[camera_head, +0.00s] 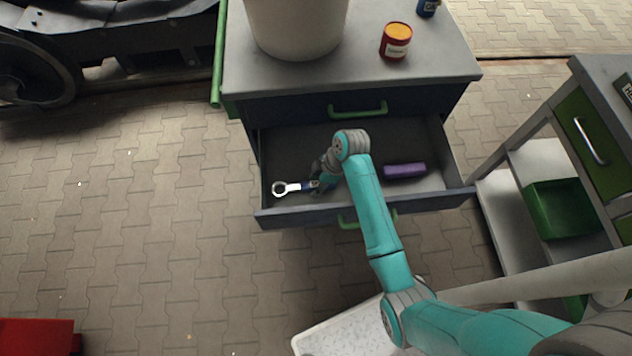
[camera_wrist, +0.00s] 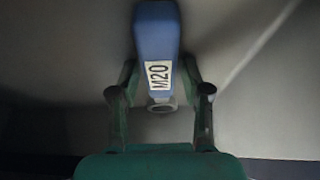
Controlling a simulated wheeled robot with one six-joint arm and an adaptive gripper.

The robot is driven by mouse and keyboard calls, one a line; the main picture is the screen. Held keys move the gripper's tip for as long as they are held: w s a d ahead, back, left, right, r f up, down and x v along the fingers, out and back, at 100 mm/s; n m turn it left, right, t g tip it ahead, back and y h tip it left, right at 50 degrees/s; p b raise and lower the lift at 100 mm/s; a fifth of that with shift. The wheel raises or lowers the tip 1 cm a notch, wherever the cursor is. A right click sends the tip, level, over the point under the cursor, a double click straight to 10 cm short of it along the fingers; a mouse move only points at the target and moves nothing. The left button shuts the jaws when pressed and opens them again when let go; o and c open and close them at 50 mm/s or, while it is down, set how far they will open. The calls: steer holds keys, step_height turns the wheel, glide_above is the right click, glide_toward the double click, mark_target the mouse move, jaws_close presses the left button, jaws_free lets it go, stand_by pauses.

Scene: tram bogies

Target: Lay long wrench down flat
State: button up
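The long wrench has a blue handle with a pale M20 label and a silver ring head (camera_head: 280,188). In the head view it points left inside the open drawer (camera_head: 440,183), near the drawer's front left. My gripper (camera_head: 318,180) is at the handle end of the wrench. In the wrist view my gripper (camera_wrist: 160,68) has one finger on each side of the blue handle (camera_wrist: 157,35), close against it, and appears shut on it. The handle's small end ring shows between the fingers. Whether the wrench touches the drawer floor is unclear.
A purple case (camera_head: 404,171) lies in the drawer, right of my arm. A white bucket (camera_head: 297,22) and a red and yellow can (camera_head: 396,41) stand on the cabinet top (camera_head: 440,58). A shelf cart with a green bin (camera_head: 560,210) stands at the right.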

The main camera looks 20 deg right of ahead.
steer(key=shift+r, duration=0.1)
steer(key=v, duration=1.2)
steer(key=shift+a, duration=0.1)
stand_by(0.4)
